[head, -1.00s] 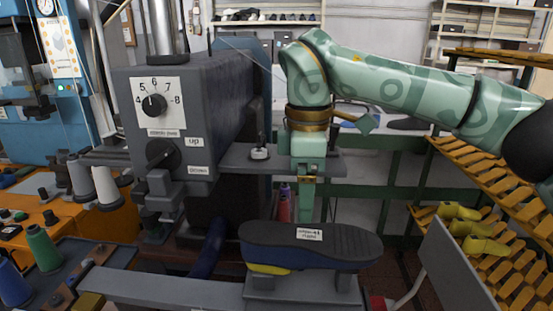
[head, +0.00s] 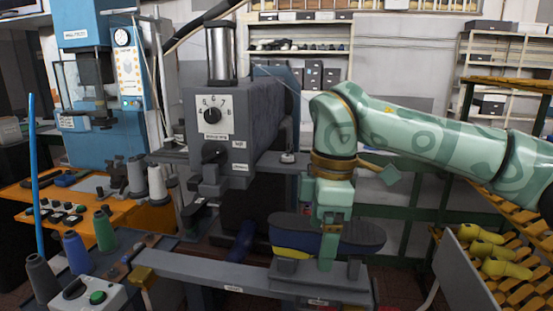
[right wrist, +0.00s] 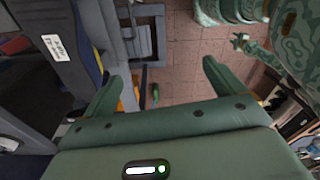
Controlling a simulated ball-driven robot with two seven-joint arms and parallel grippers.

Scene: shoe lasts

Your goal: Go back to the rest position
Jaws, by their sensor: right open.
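The dark shoe last (head: 361,237), sole up with blue and yellow at its left end, lies on the grey stand of the press machine. My right gripper (head: 327,262) hangs fingers-down in front of it in the head view and covers its middle. In the right wrist view my right gripper (right wrist: 160,85) has its two green fingers wide apart with nothing between them. The labelled dark sole (right wrist: 60,45) shows at the left of that view, outside the fingers. I cannot tell whether a finger touches it. My left gripper does not show in the head view.
The grey machine (head: 240,120) with a dial stands left of my right arm. A rack with yellow lasts (head: 490,250) is at the right. Thread spools (head: 104,230) and a control box (head: 90,295) are at lower left. Brick-coloured floor (right wrist: 190,60) shows beyond the fingers.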

